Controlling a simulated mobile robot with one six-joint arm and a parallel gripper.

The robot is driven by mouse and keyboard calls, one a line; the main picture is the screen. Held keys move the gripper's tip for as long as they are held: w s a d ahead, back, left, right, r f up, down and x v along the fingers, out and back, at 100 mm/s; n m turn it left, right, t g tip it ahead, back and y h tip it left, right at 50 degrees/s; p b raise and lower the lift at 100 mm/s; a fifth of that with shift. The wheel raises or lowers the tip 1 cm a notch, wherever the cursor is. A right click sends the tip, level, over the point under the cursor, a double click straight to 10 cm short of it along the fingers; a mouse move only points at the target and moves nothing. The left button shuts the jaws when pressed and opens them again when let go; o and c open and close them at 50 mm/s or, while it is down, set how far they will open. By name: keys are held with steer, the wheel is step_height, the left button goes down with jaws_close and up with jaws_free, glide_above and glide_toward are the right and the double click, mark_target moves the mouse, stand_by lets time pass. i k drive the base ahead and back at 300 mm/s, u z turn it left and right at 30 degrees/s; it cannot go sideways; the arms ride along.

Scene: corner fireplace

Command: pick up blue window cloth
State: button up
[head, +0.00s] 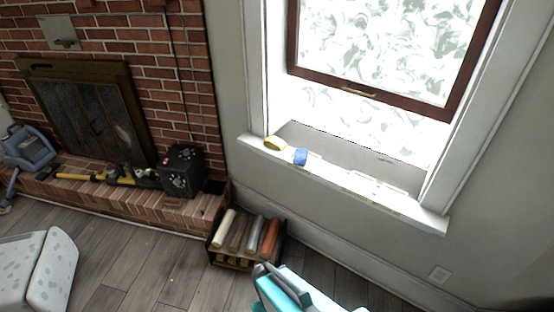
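A small blue cloth (301,157) sits on the white window sill (350,183), toward the sill's left end. A yellow rounded item (273,143) lies just left of it, close by. A teal and white shape at the bottom middle of the head view appears to be part of my arm, below and in front of the sill. My gripper's fingers cannot be made out, so I cannot see whether they are open or shut. Nothing visible covers the blue cloth.
A low wooden rack (246,240) with several rolled items stands on the floor below the sill. A black box (183,172) and yellow tools (105,177) lie on the brick hearth at left. A spotted ottoman (50,270) stands at lower left. The window sash (345,88) is raised.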

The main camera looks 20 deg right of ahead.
mark_target(300, 156)
steer(key=u, duration=0.55)
steer(key=i, duration=0.95)
steer(key=u, duration=0.05)
steer(key=k, duration=0.9)
steer(key=z, duration=0.15)
steer(key=i, duration=0.5)
steer(key=u, duration=0.05)
